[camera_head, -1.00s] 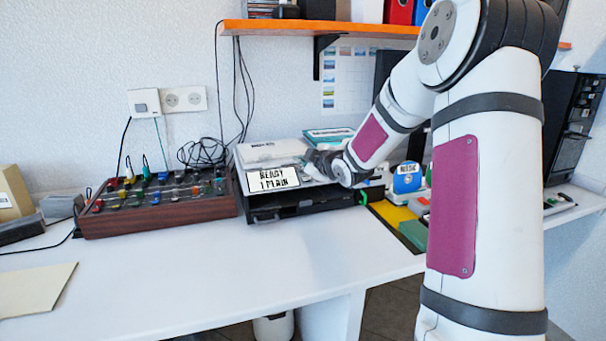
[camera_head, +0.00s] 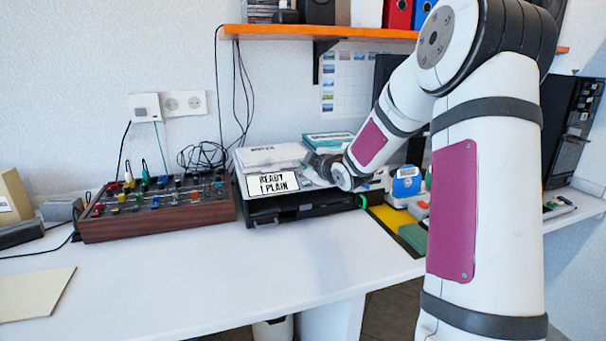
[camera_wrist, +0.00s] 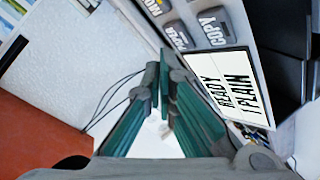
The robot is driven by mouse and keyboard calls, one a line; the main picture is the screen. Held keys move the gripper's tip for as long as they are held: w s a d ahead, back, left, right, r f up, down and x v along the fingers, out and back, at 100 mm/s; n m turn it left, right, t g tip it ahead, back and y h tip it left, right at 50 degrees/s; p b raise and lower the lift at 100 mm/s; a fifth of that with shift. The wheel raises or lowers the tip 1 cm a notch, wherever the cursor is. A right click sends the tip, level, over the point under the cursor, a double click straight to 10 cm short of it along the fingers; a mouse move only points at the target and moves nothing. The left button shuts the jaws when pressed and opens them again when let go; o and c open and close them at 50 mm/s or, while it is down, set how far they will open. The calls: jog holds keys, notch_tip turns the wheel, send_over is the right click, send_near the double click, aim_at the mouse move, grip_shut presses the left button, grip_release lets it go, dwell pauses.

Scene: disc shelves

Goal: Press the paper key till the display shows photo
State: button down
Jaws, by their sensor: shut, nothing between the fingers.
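The printer (camera_head: 290,207) stands on the white table, with its display (camera_head: 272,182) reading "READY 1 PLAIN". The display also shows in the wrist view (camera_wrist: 222,85). There a dark key labelled PAPER (camera_wrist: 179,36) lies beside the COPY key (camera_wrist: 212,28), and another key (camera_wrist: 155,7) is partly cut off at the top edge. My gripper (camera_wrist: 164,66) is shut and empty, its tips close to the PAPER key. I cannot tell whether they touch it. In the head view my wrist hides the key area.
A wooden box with coloured knobs (camera_head: 155,208) stands left of the printer. A blue-labelled device (camera_head: 407,182) and coloured blocks (camera_head: 414,235) lie to the right. An orange shelf (camera_head: 330,30) hangs above.

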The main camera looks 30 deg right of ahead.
jog(key=shift+f, duration=0.1)
jog(key=shift+w+f+b, duration=0.2)
jog(key=shift+f+b, duration=0.05)
jog(key=shift+b, duration=0.1)
jog(key=shift+w+d+f+b, duration=0.1)
jog(key=shift+w+f+b, duration=0.1)
jog(key=shift+f+b, duration=0.15)
dwell(0.9)
jog(key=shift+r, duration=0.1)
jog(key=shift+s+r+p, duration=0.45)
jog(key=shift+r+p, duration=0.1)
jog(key=shift+r, duration=0.1)
jog(key=r+p, duration=0.1)
jog(key=s+r+p, duration=0.1)
jog(key=r, duration=0.1)
jog(key=s+a+r+p, duration=0.1)
jog(key=shift+s+r, duration=0.1)
jog(key=shift+r, duration=0.1)
dwell(0.4)
dwell(0.7)
